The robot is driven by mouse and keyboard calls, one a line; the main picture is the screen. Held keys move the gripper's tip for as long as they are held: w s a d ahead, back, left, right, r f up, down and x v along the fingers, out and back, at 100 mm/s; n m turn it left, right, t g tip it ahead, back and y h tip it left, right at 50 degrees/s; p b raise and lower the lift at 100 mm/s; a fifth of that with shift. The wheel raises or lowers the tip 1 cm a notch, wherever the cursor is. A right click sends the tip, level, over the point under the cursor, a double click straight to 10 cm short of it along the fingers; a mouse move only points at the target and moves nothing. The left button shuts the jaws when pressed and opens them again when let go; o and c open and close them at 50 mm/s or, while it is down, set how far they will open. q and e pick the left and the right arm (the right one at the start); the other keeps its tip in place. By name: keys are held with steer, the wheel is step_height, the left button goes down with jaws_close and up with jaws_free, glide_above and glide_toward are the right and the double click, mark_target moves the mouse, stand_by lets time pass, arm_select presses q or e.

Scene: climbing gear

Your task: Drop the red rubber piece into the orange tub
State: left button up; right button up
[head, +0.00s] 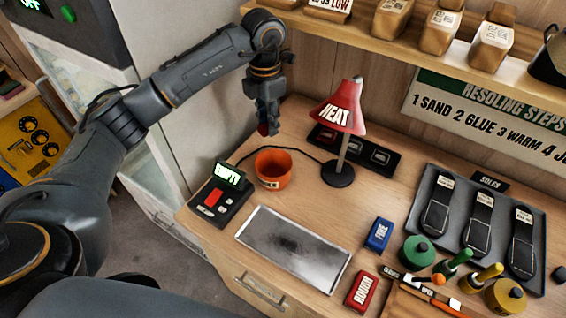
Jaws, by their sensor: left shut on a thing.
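The orange tub (273,169) stands on the wooden bench, left of the red heat lamp. My left gripper (265,128) is above and behind the tub, pointing down. It is shut on the red rubber piece (263,130), of which only a small dark red part shows between the fingertips. The piece is apart from the tub, a little up and left of its rim in the picture. The inside of the tub looks empty from here. My right gripper is not in view.
The red lamp (341,110) stands close right of the tub. A small device (221,195) with a green "EMPTY" display sits left of it. A metal plate (293,248) lies in front. A shelf (420,42) overhangs the back. Tools, pots and a soles tray fill the right.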

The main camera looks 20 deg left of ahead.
arm_select(q)
steer(key=shift+a+f+b, duration=0.15)
steer(key=shift+f+b, duration=0.4)
steer(key=shift+f, duration=0.25)
step_height(320, 180, down, 4)
steer(key=shift+f+b, duration=0.2)
steer(key=shift+b, duration=1)
steer(key=o, duration=0.9)
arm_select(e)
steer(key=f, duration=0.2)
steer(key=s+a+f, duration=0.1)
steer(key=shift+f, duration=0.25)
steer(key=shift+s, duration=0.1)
arm_select(q)
step_height(320, 180, up, 8)
steer(key=shift+f, duration=0.25)
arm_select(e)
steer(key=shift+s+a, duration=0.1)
